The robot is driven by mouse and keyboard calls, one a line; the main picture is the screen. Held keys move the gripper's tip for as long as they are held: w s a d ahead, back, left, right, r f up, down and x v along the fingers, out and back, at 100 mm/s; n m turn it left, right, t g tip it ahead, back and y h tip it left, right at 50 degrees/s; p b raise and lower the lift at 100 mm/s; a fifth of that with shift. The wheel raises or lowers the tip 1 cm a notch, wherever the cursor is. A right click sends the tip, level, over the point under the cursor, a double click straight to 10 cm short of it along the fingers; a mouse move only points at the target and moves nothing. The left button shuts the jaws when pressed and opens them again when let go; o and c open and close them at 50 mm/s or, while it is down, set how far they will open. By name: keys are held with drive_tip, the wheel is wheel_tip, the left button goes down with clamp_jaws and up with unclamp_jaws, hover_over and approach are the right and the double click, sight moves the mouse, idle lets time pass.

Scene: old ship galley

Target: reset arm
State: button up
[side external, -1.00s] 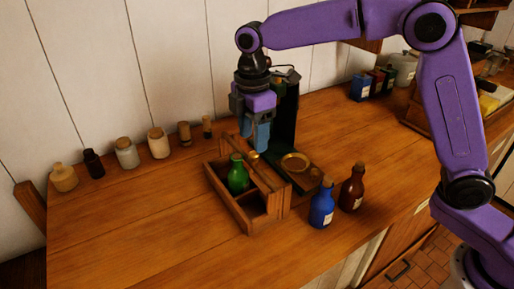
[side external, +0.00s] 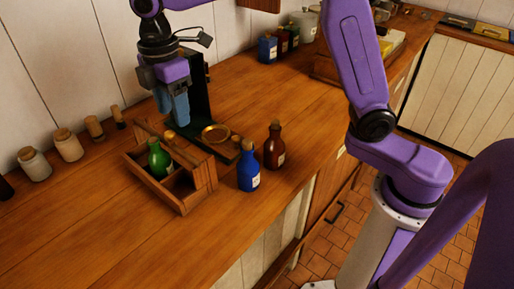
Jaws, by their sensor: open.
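My gripper (side external: 174,103) hangs fingers-down above the back of the wooden bottle carrier (side external: 181,206), in front of a dark green upright stand. Its blue-grey fingers look empty. A green bottle (side external: 159,163) stands in the left part of the carrier; the front compartment at the right looks empty. A blue bottle (side external: 248,174) with a cork and pale label stands upright on the counter, right of the carrier. A brown bottle (side external: 273,150) stands upright just behind and right of the blue one. The gripper touches none of these bottles.
Small corked jars (side external: 68,146) line the wall at left. The front left counter (side external: 90,220) is clear.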

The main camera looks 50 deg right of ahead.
drive_tip(key=s+d+f+m, duration=0.2)
drive_tip(key=s+d, duration=0.7)
drive_tip(key=s, duration=0.5)
drive_tip(key=s+d+f+m, duration=0.2)
drive_tip(key=s+d+f, duration=0.2)
drive_tip(key=s+d, duration=0.5)
drive_tip(key=s, duration=0.5)
drive_tip(key=shift+d+f+m, duration=0.35)
drive_tip(key=shift+m, duration=0.05)
